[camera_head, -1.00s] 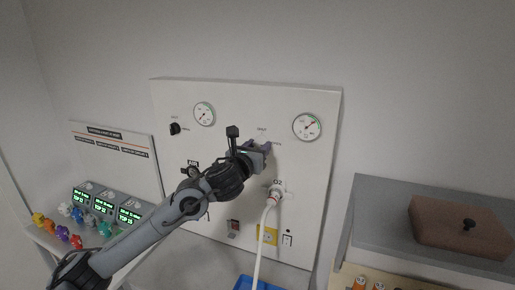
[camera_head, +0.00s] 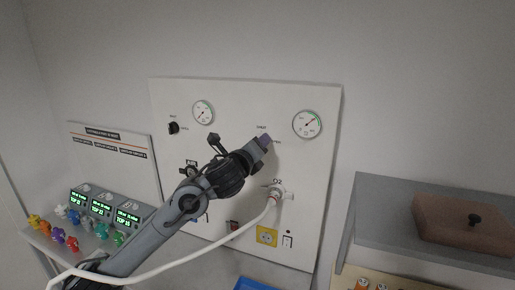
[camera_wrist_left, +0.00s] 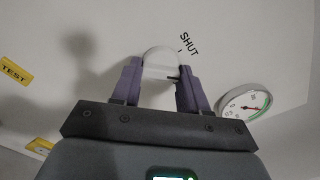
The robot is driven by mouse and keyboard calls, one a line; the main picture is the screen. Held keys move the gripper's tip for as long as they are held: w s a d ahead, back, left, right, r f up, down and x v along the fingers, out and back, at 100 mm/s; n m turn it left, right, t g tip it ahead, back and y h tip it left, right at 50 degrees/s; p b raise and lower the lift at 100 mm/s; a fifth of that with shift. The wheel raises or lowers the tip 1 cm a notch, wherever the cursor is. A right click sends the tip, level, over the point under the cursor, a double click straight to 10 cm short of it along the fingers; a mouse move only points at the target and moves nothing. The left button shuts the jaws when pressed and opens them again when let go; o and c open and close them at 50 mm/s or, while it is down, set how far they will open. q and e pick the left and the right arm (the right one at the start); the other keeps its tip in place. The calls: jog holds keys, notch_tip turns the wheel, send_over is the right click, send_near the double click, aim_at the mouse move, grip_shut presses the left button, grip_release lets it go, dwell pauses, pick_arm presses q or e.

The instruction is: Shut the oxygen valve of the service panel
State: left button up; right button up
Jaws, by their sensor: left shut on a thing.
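A small dark mark shows beside the right finger. In the head view the fingers hide the knob. My right gripper is not in view.
A white hose (camera_head: 200,253) runs from the O2 outlet (camera_head: 275,194) leftward and down, across my left arm. A gauge (camera_head: 307,124) is right of the gripper. A black knob (camera_head: 173,128) is at the panel's left. A brown box (camera_head: 462,227) rests on the right cabinet.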

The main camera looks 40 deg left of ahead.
pick_arm(q)
jog(key=shift+n, duration=4.5)
jog(key=o, duration=1)
jog(key=shift+w+r, duration=0.1)
jog(key=shift+o, duration=0.2)
jog(key=shift+d, duration=0.1)
jog(key=b+v, duration=0.1)
jog(key=v, duration=1)
